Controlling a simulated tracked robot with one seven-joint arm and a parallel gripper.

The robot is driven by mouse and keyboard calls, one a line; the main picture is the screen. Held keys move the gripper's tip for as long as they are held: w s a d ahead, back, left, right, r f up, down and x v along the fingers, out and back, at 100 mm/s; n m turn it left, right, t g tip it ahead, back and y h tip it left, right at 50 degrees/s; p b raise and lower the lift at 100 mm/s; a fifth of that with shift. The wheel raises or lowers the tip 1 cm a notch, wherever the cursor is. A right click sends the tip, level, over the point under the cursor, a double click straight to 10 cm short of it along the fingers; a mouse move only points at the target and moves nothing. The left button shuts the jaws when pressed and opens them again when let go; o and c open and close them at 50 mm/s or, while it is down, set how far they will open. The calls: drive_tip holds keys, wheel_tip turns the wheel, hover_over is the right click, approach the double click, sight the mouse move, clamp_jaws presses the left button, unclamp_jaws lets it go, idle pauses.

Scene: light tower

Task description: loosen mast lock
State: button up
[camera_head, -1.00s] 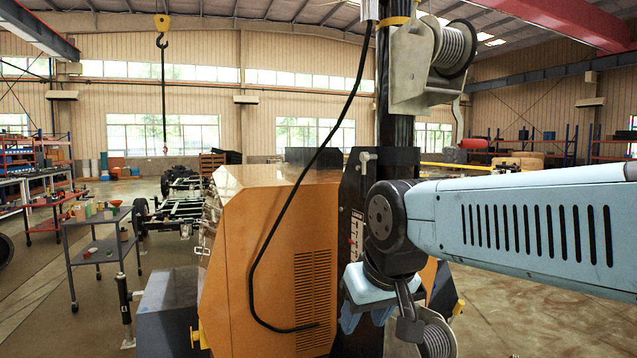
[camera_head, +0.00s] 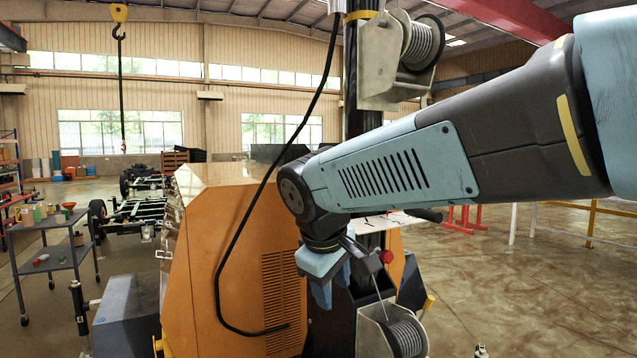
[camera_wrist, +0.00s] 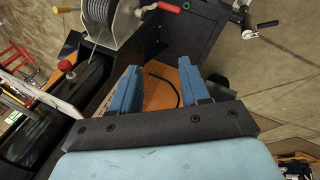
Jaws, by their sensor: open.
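The light tower has an orange cabinet (camera_head: 228,240) and a dark upright mast (camera_head: 351,100). My gripper (camera_head: 320,292) hangs open and empty in front of the cabinet's right end, pointing down. In the wrist view its two blue fingers (camera_wrist: 160,85) stand apart with nothing between them. A red knob (camera_head: 386,257) is just right of my gripper; a red knob also shows at the left in the wrist view (camera_wrist: 65,66). I cannot tell whether this knob is the mast lock. My arm hides part of the mast's base.
A lower cable winch (camera_head: 405,335) sits close to my gripper's right, and an upper winch (camera_head: 420,45) is on the mast. A black cable (camera_head: 250,200) loops across the cabinet. A tool cart (camera_head: 60,250) stands at left; floor at right is mostly open.

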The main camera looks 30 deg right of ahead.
drive_tip(key=w+d+r+n+h, duration=0.1)
drive_tip(key=w+r+n+h, duration=0.35)
drive_tip(key=w, duration=0.45)
drive_tip(key=w+d+r+n+h, duration=0.1)
drive_tip(key=w+r+n+h, duration=0.4)
drive_tip(key=w, duration=0.4)
drive_tip(key=w+d+r+n+h, duration=0.1)
drive_tip(key=w+r+n+h, duration=0.4)
drive_tip(key=w, duration=0.4)
drive_tip(key=shift+n+t, duration=0.3)
drive_tip(key=shift+n, duration=0.35)
drive_tip(key=x, duration=0.4)
drive_tip(key=f+x, duration=0.1)
drive_tip(key=x, duration=0.8)
drive_tip(key=shift+w+d+f, duration=0.2)
drive_tip(key=shift+d+f, duration=0.1)
drive_tip(key=shift+d, duration=0.1)
clamp_jaws()
drive_tip(key=shift+d, duration=0.1)
drive_tip(key=shift+s+d, duration=0.1)
drive_tip(key=shift+s, duration=0.05)
